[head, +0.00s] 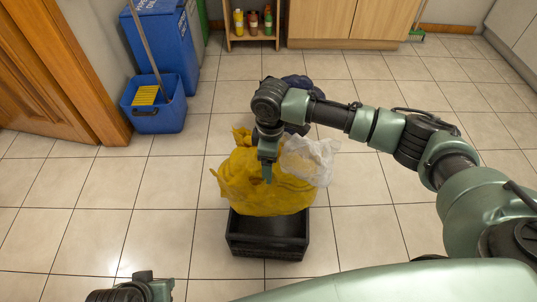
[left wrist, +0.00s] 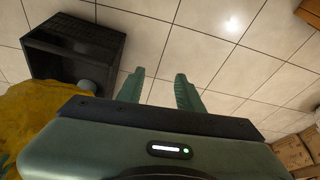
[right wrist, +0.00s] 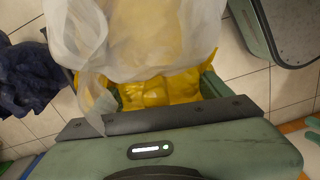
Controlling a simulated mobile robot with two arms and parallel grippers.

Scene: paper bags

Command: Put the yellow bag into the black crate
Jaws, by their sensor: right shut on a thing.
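The yellow bag (head: 262,195) is a full, crumpled sack in the middle of the head view. My right gripper (head: 266,172) is shut on it from above; yellow plastic (right wrist: 160,90) shows between its fingers in the right wrist view. The black crate (head: 268,250) is open on the floor just in front of the bag, which covers its far edge; whether the bag hangs over it or stands behind it I cannot tell. My left gripper (left wrist: 160,90) is open and empty; the crate (left wrist: 75,42) and yellow bag (left wrist: 38,115) also show in that wrist view.
A translucent white bag (head: 312,160) touches the yellow bag's right side and partly covers my right wrist view. A dark blue bag (head: 298,84) lies behind my right arm. A blue mop bucket (head: 155,115) and bin (head: 165,45) stand back left. Tiles at left are clear.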

